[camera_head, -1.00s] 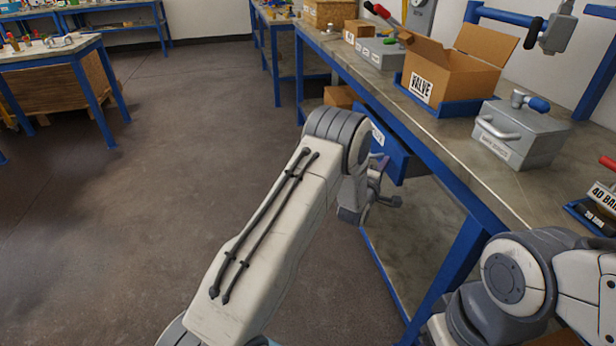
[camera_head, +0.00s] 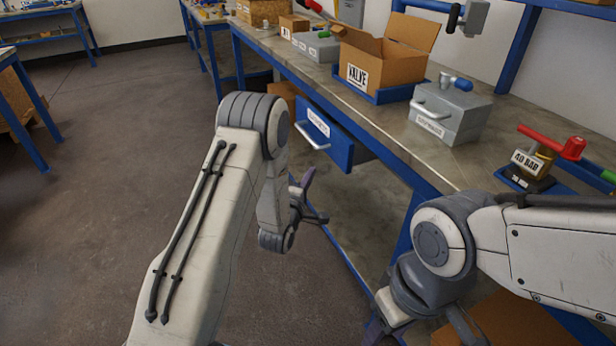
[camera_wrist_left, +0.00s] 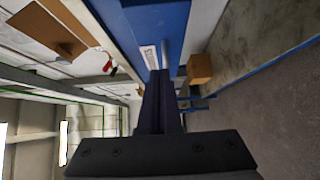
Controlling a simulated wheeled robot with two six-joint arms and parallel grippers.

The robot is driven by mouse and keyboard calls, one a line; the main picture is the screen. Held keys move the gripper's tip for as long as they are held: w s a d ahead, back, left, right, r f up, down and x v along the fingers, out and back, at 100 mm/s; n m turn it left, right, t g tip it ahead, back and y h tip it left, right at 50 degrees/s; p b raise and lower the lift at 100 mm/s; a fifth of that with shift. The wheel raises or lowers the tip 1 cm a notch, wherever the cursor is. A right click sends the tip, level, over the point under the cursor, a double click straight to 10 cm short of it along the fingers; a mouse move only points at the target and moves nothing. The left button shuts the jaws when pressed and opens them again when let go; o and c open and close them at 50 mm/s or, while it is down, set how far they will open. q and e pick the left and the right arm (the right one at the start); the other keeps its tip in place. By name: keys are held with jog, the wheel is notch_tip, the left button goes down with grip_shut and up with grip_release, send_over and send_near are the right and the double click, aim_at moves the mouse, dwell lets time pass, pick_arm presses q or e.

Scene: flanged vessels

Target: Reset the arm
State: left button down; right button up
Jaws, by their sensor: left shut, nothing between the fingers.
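My left arm (camera_head: 205,215) reaches up from the bottom of the head view and bends down at its grey elbow. My left gripper (camera_head: 322,216) hangs below the blue drawer, beside the bench, partly hidden by the wrist. In the left wrist view its dark fingers (camera_wrist_left: 160,75) are together, with nothing between them. My right arm (camera_head: 540,250) comes in from the right. Its gripper (camera_head: 384,326) is low at the bottom edge, mostly hidden and cut off, so its opening is unclear.
The blue drawer (camera_head: 338,150), with a label and pale handle (camera_head: 312,136), stands out from the bench (camera_head: 395,125). Floor (camera_head: 110,140) at left is clear.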

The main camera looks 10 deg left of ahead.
pick_arm(q)
jog(key=s+d+r+m+g+h, duration=0.2)
jog(key=s+d+r+m+g, duration=0.2)
jog(key=s+d+m+g, duration=0.7)
jog(key=s+d+r+m+g+y, duration=0.1)
jog(key=s+r+m+g, duration=0.15)
jog(key=s+m, duration=0.75)
jog(key=s+r+m+g+y, duration=0.1)
jog(key=s+r+m+g, duration=0.2)
jog(key=s, duration=1.6)
notch_tip(320, 180, up, 22)
jog(key=s+g+p, duration=0.1)
jog(key=p, duration=2.2)
jog(key=shift+a+y, duration=0.25)
jog(key=shift+y, duration=0.05)
jog(key=shift+g, duration=0.25)
